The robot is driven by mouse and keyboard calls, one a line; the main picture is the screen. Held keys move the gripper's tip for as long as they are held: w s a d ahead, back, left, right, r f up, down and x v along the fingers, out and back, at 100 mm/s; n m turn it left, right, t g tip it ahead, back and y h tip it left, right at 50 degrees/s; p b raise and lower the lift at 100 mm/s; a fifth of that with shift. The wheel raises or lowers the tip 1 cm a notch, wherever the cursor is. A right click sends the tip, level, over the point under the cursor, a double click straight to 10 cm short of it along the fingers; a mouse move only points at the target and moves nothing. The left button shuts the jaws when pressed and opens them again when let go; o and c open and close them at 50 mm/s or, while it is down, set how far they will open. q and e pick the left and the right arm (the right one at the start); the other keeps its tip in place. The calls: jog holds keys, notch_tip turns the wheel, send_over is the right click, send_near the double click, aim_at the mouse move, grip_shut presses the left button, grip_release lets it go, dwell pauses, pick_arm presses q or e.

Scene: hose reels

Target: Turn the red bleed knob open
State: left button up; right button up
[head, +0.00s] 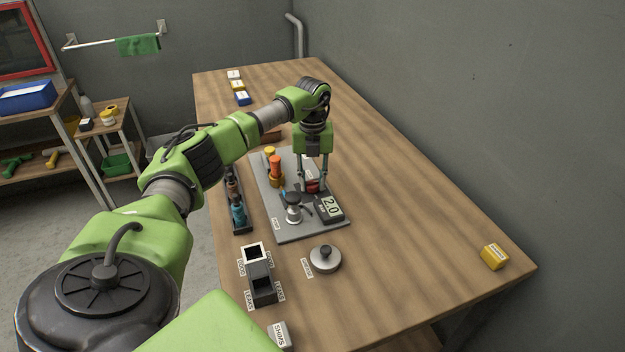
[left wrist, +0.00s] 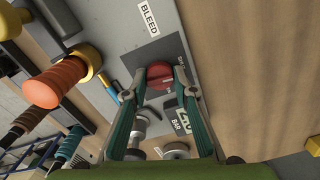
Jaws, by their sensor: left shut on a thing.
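The red bleed knob (head: 312,187) stands on the grey panel (head: 282,232) on the wooden bench. It also shows in the left wrist view (left wrist: 159,75), beside a white BLEED label (left wrist: 148,17). My left gripper (head: 312,184) reaches straight down over the knob. Its two fingers are shut on the knob, one on each side, as the left wrist view (left wrist: 154,82) shows. The fingers hide part of the knob's sides. My right gripper is in neither view.
A gauge reading 2.0 (head: 330,208) and a metal fitting (head: 293,208) stand close to the knob. Orange and yellow fittings (head: 275,168) stand to its left. A round metal weight (head: 325,258) and open dark bins (head: 262,285) are nearer. The bench's right side is mostly clear.

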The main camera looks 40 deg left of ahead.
aim_at(312, 181)
pick_arm(q)
jog(key=m, duration=1.2)
jog(key=shift+m, duration=2.2)
jog(key=o, duration=1.1)
notch_tip(312, 181, up, 12)
jog(key=shift+a, duration=0.1)
jog(key=shift+r, duration=0.1)
